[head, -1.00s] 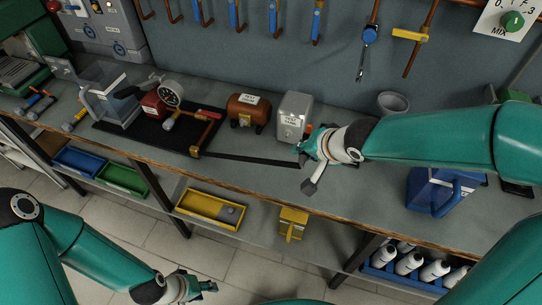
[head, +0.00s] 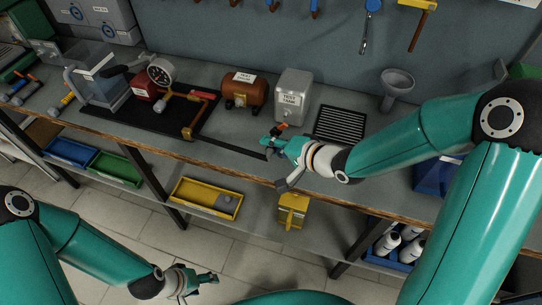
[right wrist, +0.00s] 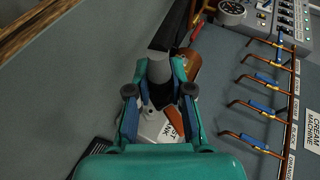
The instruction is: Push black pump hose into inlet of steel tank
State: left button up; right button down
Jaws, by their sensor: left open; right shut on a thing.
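The steel tank (head: 292,98) is a grey box labelled TEST TANK, standing on the bench. Its white label side shows below the fingers in the right wrist view (right wrist: 158,128). The black pump hose (head: 236,148) runs along the bench from the pump board to my right gripper (head: 271,147). That gripper is shut on the hose's grey end piece (right wrist: 158,70), in front of the tank and left of it, apart from it. An orange handle (right wrist: 175,114) shows near the tank. The tank's inlet is not clearly visible. My left gripper (head: 208,280) is open and empty, low in front of the bench.
A brown tank (head: 245,88) stands left of the steel tank. A black board (head: 115,120) carries a gauge (head: 160,70) and pipes farther left. A black grate (head: 340,123) and a grey funnel (head: 397,84) are to the right. A yellow tray (head: 187,200) sits on the lower shelf.

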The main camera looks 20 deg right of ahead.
jog(key=shift+w+f+m+t+y+b, duration=0.15)
jog(key=shift+f+m+t+y+b, duration=0.2)
jog(key=shift+f, duration=0.3)
jog(key=shift+w+f+m+t+y+b, duration=0.15)
jog(key=shift+f+t+b, duration=0.15)
jog(key=shift+f+t, duration=0.25)
jog(key=shift+w+f+m+t, duration=0.1)
jog(key=shift+m+t, duration=0.2)
jog(key=shift+w+d+r, duration=0.2)
jog(key=shift+w+d, duration=0.15)
jog(key=shift+w, duration=0.05)
jog(key=shift+w+d+p, duration=0.35)
jog(key=shift+w+d, duration=0.15)
jog(key=shift+w, duration=0.2)
jog(key=shift+w+d+p, duration=0.35)
jog(key=shift+w+d, duration=0.1)
jog(key=shift+w, duration=0.25)
pick_arm(q)
jog(key=shift+f, duration=0.4)
pick_arm(e)
jog(key=shift+w+d+f, duration=0.1)
jog(key=shift+w+d, duration=0.05)
jog(key=shift+w, duration=0.05)
pick_arm(q)
jog(key=shift+f, duration=0.15)
jog(key=shift+r, duration=0.2)
pick_arm(e)
jog(key=shift+w+d, duration=0.8)
jog(key=shift+w, duration=0.35)
dwell(0.8)
